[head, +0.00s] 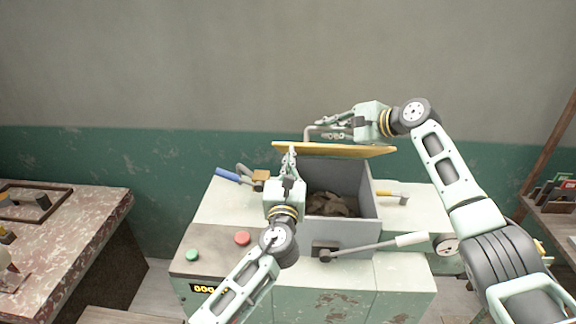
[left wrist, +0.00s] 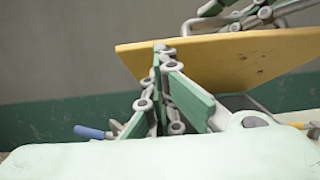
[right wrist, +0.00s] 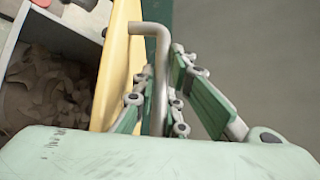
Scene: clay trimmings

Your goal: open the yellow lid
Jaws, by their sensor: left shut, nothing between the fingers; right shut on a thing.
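The yellow lid (head: 340,150) stands raised at the back of the grey bin, tipped up so that its edge faces me. The lid also shows in the left wrist view (left wrist: 240,58) and, edge-on, in the right wrist view (right wrist: 117,65). A bent metal handle (right wrist: 160,75) stands out from the lid. My right gripper (head: 322,122) is shut on this handle behind the lid. My left gripper (head: 291,152) is shut and empty in front of the lid's left part; whether it touches the lid I cannot tell. The bin (head: 352,226) is open, with brown clay trimmings (head: 330,204) inside.
A lever with a white grip (head: 410,239) sticks out in front of the bin. A blue-handled tool (head: 228,175) and a yellow-handled tool (head: 392,196) lie beside it. Red (head: 242,238) and green (head: 192,255) buttons are at the left. A table (head: 90,215) stands far left.

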